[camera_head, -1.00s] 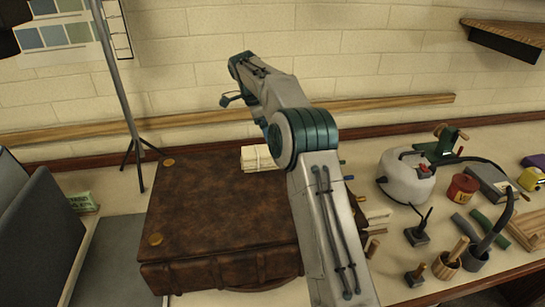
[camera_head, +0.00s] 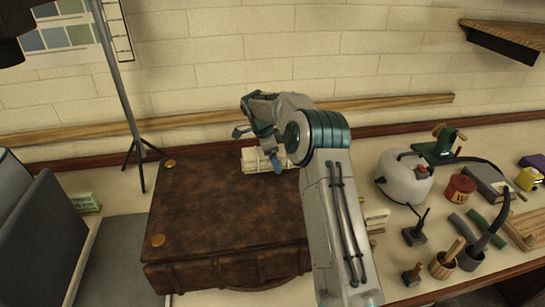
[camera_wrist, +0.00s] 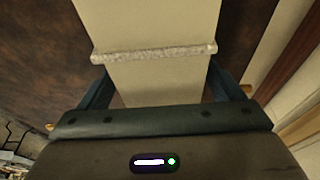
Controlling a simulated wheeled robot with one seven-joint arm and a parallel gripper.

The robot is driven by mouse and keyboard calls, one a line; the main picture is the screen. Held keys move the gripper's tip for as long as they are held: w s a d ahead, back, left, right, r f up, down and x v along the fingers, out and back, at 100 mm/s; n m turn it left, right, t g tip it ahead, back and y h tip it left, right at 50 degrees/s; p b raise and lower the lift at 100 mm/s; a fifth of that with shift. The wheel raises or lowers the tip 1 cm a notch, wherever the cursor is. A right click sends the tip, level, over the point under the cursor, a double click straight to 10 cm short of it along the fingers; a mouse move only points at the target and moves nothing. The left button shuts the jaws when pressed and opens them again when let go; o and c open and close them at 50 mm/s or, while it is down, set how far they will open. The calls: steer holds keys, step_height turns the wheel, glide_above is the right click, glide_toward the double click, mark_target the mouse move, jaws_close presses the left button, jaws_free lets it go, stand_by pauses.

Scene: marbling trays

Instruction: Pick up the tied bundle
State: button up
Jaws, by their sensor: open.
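The tied bundle (camera_head: 252,160) is a cream stack lying at the back right of the brown leather case's top. In the wrist view the bundle (camera_wrist: 150,25) fills the upper middle, with a pale twine band (camera_wrist: 155,53) across it. My gripper (camera_head: 275,165) is at the bundle, and my arm hides part of it. In the wrist view my gripper (camera_wrist: 160,88) has its two teal fingers apart, one at each side of the bundle. The bundle's near end lies between them. I cannot tell whether either finger touches it.
The brown case (camera_head: 220,215) lies flat on the table. A grey kettle-like pot (camera_head: 403,180), a red tin (camera_head: 459,188) and several tools stand to the right. A thin stand pole (camera_head: 120,95) rises at the left, beside a grey panel (camera_head: 45,240).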

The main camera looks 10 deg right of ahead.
steer(key=c, duration=1.3)
steer(key=shift+r, duration=0.2)
steer(key=shift+c, duration=0.2)
